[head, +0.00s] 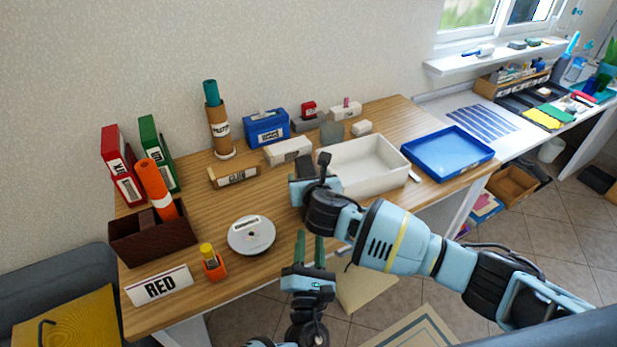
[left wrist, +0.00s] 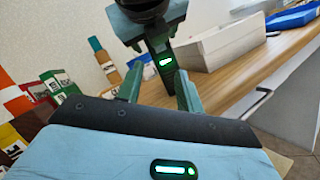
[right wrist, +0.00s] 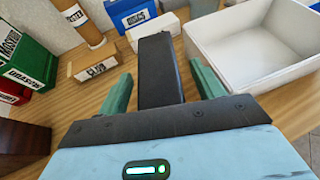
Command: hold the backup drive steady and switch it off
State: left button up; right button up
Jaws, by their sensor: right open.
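The backup drive appears to be a black upright slab (right wrist: 160,72) between my right gripper's fingers. In the left wrist view its narrow front (left wrist: 156,75) carries a lit green light. In the head view its dark top (head: 325,159) shows beside the right gripper; the rest is hidden. My right gripper (head: 313,176) is open around the drive, with a gap to each finger in the right wrist view. My left gripper (head: 310,240) is open and empty at the table's front edge. It is apart from the drive and faces its lit front.
A white bin (head: 368,184) stands right of the drive, with a blue tray (head: 447,152) beyond. A labelled wooden block (head: 234,176), white boxes and a blue box (head: 266,128) stand behind.

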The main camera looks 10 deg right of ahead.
jog(key=c, duration=1.2)
pick_arm(q)
grip_shut()
pick_arm(e)
jog(key=shift+c, duration=0.3)
dwell(2.6)
